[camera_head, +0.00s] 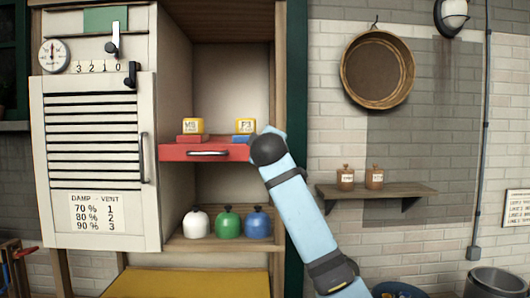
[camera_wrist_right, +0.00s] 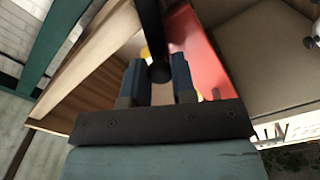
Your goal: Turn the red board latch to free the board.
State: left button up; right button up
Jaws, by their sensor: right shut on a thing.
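The red board (camera_head: 180,153) is a shelf board with a dark handle on its front edge, in the open bay of the cabinet; its red face also shows in the right wrist view (camera_wrist_right: 200,55). My right gripper (camera_wrist_right: 159,85) is at the board's right end, with its fingers on either side of a black rod with a rounded end, the red board latch (camera_wrist_right: 151,30). It is shut on this latch. In the head view my right arm hides the gripper and the latch. My left gripper is in neither view.
Two yellow blocks (camera_head: 193,126) (camera_head: 245,126) stand on the board on red and blue bases. White, green and blue weights (camera_head: 228,222) stand on the shelf below. A louvred door (camera_head: 95,205) is at left, a wall shelf (camera_head: 400,190) with two jars at right.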

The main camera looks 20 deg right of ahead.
jog(key=d+r+m, duration=0.1)
jog(key=m, duration=0.3)
jog(key=d+m, duration=0.1)
jog(key=m, duration=0.3)
jog(key=s+d+r+m, duration=0.1)
jog(key=d+m, duration=0.1)
jog(key=m, duration=0.2)
jog(key=shift+r+b, duration=0.3)
jog(key=shift+b, duration=0.1)
jog(key=shift+s+m, duration=0.1)
jog(key=shift+m, duration=0.2)
